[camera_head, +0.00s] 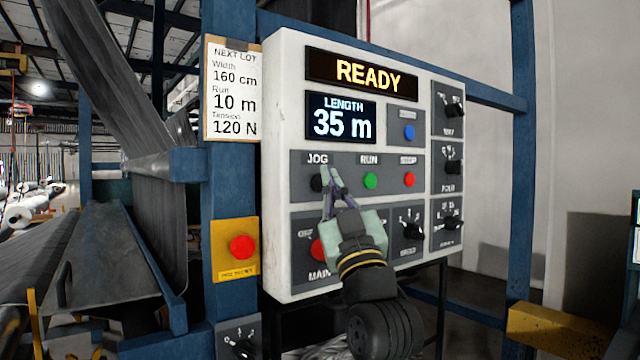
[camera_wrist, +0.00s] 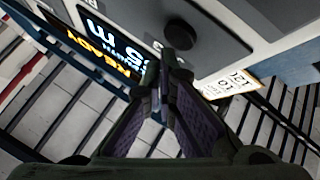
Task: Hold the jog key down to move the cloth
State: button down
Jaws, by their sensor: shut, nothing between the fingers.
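The black jog key (camera_head: 316,183) sits under the label JOG on the white control panel (camera_head: 282,200). My gripper (camera_head: 328,178) is shut and empty, its fingertips at the right edge of the key and partly covering it. In the wrist view my gripper (camera_wrist: 166,68) points at a round dark button, the jog key (camera_wrist: 181,33), with the tips at its edge. I cannot tell whether they touch it. The display (camera_head: 362,76) reads READY and the length display (camera_head: 341,119) reads 35 m. The grey cloth (camera_head: 160,225) hangs in the machine at left.
The green RUN button (camera_head: 370,180) and red STOP button (camera_head: 409,179) are right of the jog key. A red main switch (camera_head: 318,250) is below. A red stop button (camera_head: 242,248) on a yellow plate and a lot card (camera_head: 232,90) are on the blue post.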

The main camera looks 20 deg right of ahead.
jog(key=shift+w, duration=0.15)
jog(key=shift+w+a, duration=0.2)
jog(key=shift+w, duration=0.05)
jog(key=shift+w+a, duration=0.15)
jog(key=shift+w, duration=0.3)
dwell(5.1)
dwell(0.7)
jog(key=shift+s+d, duration=0.35)
jog(key=shift+s, duration=0.5)
jog(key=shift+s+d+b, duration=0.2)
jog(key=shift+s+d, duration=0.05)
jog(key=shift+s, duration=0.55)
jog(key=shift+s+d+b, duration=0.15)
jog(key=shift+s+d, duration=0.15)
jog(key=shift+s, duration=0.45)
jog(key=shift+s+d+b, duration=0.2)
jog(key=shift+s+d, duration=0.05)
jog(key=shift+s, duration=0.55)
